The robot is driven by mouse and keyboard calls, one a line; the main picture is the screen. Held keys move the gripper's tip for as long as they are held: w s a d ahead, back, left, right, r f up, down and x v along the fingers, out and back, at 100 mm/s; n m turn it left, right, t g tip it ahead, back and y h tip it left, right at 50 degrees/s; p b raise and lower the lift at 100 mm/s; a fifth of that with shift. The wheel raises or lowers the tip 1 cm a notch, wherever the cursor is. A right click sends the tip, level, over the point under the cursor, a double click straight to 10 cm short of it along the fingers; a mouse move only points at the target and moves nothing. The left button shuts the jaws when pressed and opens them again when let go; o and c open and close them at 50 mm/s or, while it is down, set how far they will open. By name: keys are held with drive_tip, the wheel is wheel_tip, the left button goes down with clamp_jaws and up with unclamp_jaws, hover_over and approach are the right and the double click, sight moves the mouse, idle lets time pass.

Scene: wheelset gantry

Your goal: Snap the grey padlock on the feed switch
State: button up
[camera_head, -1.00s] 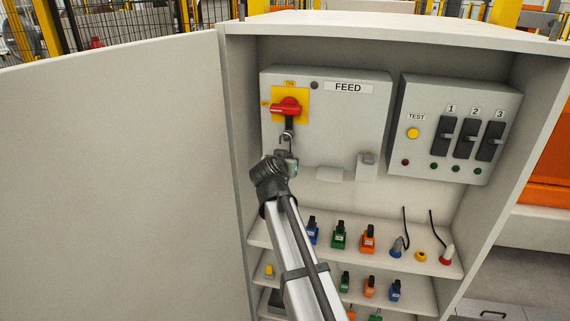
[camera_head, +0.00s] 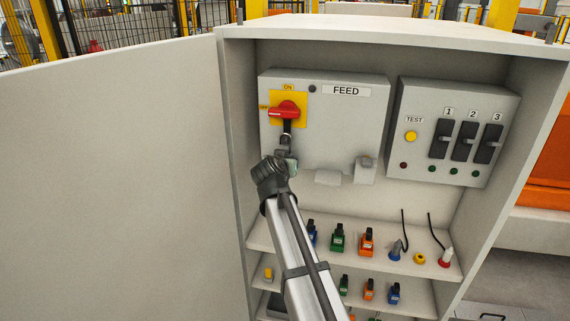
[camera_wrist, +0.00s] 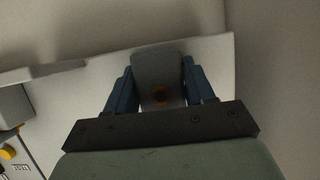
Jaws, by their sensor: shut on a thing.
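The feed switch (camera_head: 284,111) has a red handle on a yellow plate, on the box labelled FEED. The handle lies sideways, its narrow end at the OFF side. A dark tab hangs below it. My gripper (camera_head: 285,158) is just under this tab, shut on the grey padlock (camera_wrist: 158,68). In the wrist view the padlock body, with a brass-coloured keyhole, sits between my two blue fingers. In the head view the shackle is up at the tab's lower end. I cannot tell whether it passes through the tab or is closed.
A breaker box (camera_head: 457,130) with a TEST button and three black switches is to the right. A small grey holder (camera_head: 365,168) is low on the FEED box. Shelves (camera_head: 330,265) below hold several coloured padlocks and tags. The open cabinet door (camera_head: 120,180) stands at left.

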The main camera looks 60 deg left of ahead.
drive_tip(key=shift+s+d, duration=0.95)
drive_tip(key=shift+w+a, duration=0.95)
idle(2.0)
drive_tip(key=o, duration=1.2)
drive_tip(key=v, duration=1.4)
drive_tip(key=shift+w, duration=0.1)
